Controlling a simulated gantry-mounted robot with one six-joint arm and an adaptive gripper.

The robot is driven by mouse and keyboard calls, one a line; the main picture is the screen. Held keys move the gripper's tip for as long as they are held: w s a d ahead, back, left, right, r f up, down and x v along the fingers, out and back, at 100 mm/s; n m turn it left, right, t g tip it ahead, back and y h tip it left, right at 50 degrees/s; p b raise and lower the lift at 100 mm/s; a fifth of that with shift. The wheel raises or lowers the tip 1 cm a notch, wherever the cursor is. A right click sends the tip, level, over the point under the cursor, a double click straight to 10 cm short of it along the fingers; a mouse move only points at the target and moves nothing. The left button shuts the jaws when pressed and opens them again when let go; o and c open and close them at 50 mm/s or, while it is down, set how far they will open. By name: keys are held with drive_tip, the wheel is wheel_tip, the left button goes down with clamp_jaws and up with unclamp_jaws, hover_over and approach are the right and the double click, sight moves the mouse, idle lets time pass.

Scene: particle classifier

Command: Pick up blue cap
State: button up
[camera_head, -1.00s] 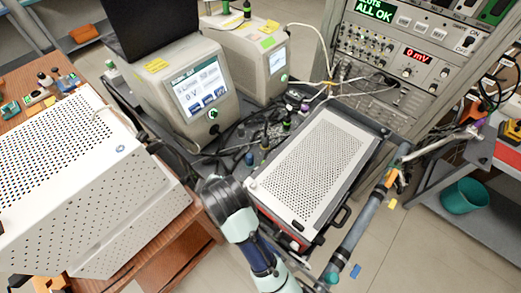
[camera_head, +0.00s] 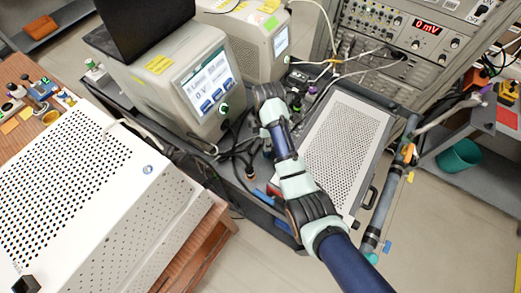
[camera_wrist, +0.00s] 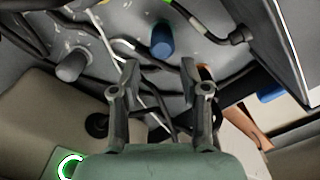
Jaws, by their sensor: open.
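A blue cap (camera_wrist: 162,40) shows in the wrist view as a short blue cylinder standing on the grey, speckled tabletop. It lies beyond my fingertips, near the line between them. My gripper (camera_wrist: 160,68) is open and empty, with its two dark fingers apart. The gap between cap and fingers in height cannot be told. In the head view my arm reaches over the cart between the white instrument and the perforated box, and my fingers are hidden there behind the wrist.
A grey cylindrical cap (camera_wrist: 73,65) stands left of the blue one. Black cables run close to my fingers. The touchscreen instrument (camera_head: 150,85) stands left of my arm, the perforated box (camera_head: 345,135) right. Another blue piece (camera_wrist: 270,92) shows at the wrist view's right.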

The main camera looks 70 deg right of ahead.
drive_tip(key=shift+s+f+b, duration=0.2)
drive_tip(key=shift+f+b, duration=0.1)
drive_tip(key=shift+f, duration=0.85)
wheel_tip(320, 180, down, 5)
drive_tip(key=shift+s+f+b, duration=0.1)
drive_tip(key=shift+f+b, duration=0.1)
drive_tip(key=shift+b, duration=0.7)
drive_tip(key=shift+r, duration=0.1)
drive_tip(key=c, duration=0.7)
drive_tip(key=shift+r, duration=0.1)
wheel_tip(320, 180, up, 20)
drive_tip(key=p, duration=1.1)
